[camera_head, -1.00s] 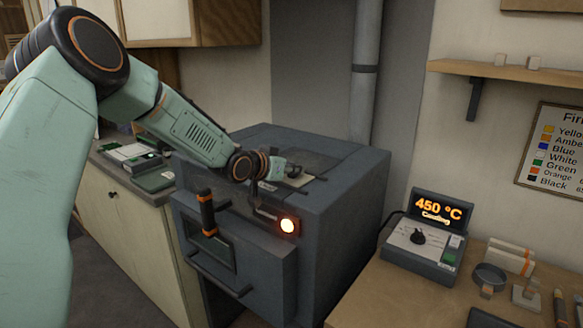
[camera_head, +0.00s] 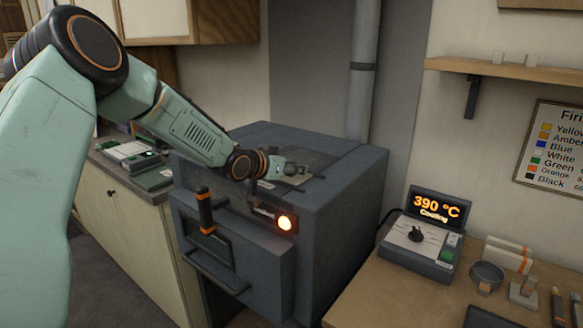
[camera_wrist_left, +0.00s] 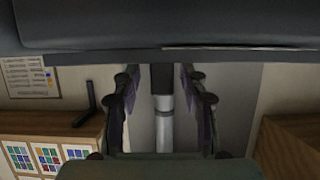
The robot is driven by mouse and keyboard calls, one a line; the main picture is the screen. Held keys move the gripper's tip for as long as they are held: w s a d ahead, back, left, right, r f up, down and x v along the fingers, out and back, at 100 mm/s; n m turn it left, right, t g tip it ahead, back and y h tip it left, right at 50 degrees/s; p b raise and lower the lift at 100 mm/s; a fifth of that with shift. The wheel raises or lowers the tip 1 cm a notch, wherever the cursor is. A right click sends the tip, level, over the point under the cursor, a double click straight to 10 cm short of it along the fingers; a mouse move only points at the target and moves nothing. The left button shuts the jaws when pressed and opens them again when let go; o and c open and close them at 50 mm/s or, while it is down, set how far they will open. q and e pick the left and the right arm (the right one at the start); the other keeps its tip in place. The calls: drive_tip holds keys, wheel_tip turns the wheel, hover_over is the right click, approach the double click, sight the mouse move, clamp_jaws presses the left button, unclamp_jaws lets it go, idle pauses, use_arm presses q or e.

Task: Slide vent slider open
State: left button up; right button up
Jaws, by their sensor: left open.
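The blue-grey kiln (camera_head: 340,190) stands in the middle of the head view. A small dark piece (camera_head: 262,211) on its upper front, left of the glowing round light (camera_head: 284,223), may be the vent slider; I cannot tell surely. My left gripper (camera_head: 288,172) is at the kiln's top front edge, just above that piece, and partly hides the edge. Whether it touches the kiln is unclear. In the left wrist view its two open fingers (camera_wrist_left: 162,90) stand apart with nothing visible held between them. The kiln (camera_wrist_left: 160,25) fills the top there. My right gripper is not in view.
The kiln's front has an orange-banded black handle (camera_head: 205,212) and a lower bar handle (camera_head: 215,277). A controller (camera_head: 422,240) on the right bench reads 390 °C, "Cooling". A flue pipe (camera_head: 363,80) rises behind the kiln. A wall shelf (camera_head: 505,70) is at the right.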

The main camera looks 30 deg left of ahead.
use_arm(q)
drive_tip(key=shift+s+r, duration=0.2)
drive_tip(key=shift+s, duration=0.2)
drive_tip(key=shift+v, duration=0.9)
drive_tip(key=v, duration=0.2)
drive_tip(key=shift+s+r, duration=0.1)
drive_tip(key=shift+s, duration=0.15)
drive_tip(key=shift+s+a+r, duration=0.15)
drive_tip(key=shift+s+a, duration=0.05)
drive_tip(key=shift+s, duration=0.3)
drive_tip(key=shift+s+d+r, duration=0.15)
drive_tip(key=shift+s+d, duration=0.05)
drive_tip(key=shift+s, duration=0.3)
drive_tip(key=shift+s, duration=0.1)
